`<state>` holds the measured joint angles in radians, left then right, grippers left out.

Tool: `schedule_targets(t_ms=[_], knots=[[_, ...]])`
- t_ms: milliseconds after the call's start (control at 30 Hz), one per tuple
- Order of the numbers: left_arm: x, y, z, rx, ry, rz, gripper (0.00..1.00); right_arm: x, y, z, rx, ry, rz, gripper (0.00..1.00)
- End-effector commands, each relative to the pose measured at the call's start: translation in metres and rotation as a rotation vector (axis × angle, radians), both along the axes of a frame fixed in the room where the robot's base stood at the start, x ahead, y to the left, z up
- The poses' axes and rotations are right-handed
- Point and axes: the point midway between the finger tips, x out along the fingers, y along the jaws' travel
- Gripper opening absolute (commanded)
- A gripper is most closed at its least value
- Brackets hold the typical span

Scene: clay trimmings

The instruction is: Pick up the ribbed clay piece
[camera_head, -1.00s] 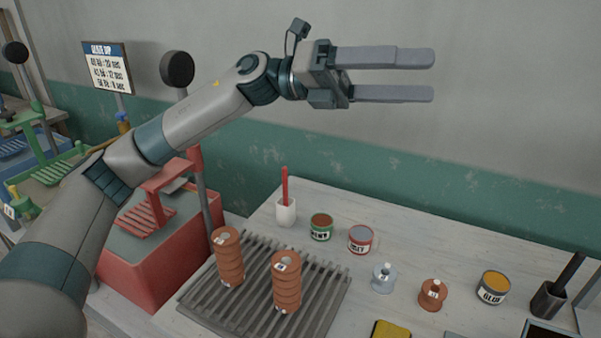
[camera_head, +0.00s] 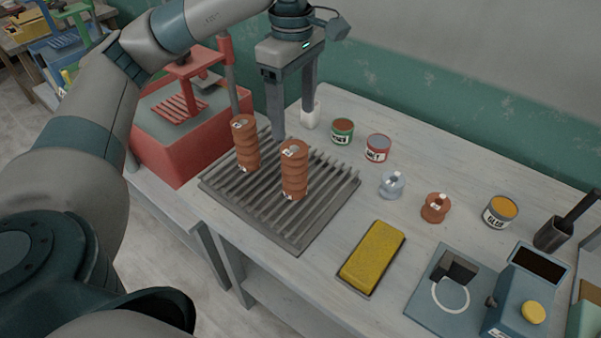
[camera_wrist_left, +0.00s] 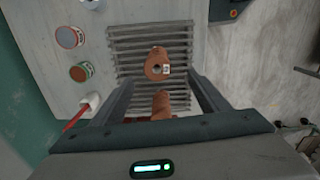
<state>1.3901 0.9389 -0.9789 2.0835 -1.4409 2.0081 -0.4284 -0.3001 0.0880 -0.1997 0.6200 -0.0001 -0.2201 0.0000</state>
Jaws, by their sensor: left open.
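Two ribbed terracotta clay pieces stand upright on a grey slatted rack (camera_head: 325,205): the left clay piece (camera_head: 246,146) and the right clay piece (camera_head: 294,175), each with a small white tag. My left gripper (camera_head: 294,124) points down above and behind them, its fingers apart and empty. In the left wrist view, the right clay piece (camera_wrist_left: 157,66) shows between the fingertips (camera_wrist_left: 160,80), and the left clay piece (camera_wrist_left: 161,104) shows lower, partly hidden by the gripper body. I see no contact with either piece. My right gripper is not in view.
A white cup (camera_head: 311,117) stands close behind the left fingers. Two cans, a pale spool (camera_head: 392,185), a brown spool (camera_head: 435,207) and a glue can (camera_head: 500,212) stand to the right. A yellow sponge (camera_head: 372,256) lies in front.

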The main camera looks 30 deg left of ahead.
Motion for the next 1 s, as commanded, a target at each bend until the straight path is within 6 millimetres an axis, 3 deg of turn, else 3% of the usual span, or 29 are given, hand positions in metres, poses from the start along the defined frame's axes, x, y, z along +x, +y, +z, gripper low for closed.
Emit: schedule_targets(t_ms=[467,1000], knots=[[0.0,0.0,-0.004,0.003,0.003,-0.001,0.68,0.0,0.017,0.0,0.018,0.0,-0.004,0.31],[-0.001,0.0,-0.053,0.001,0.005,-0.001,0.68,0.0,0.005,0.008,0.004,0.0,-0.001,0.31]])
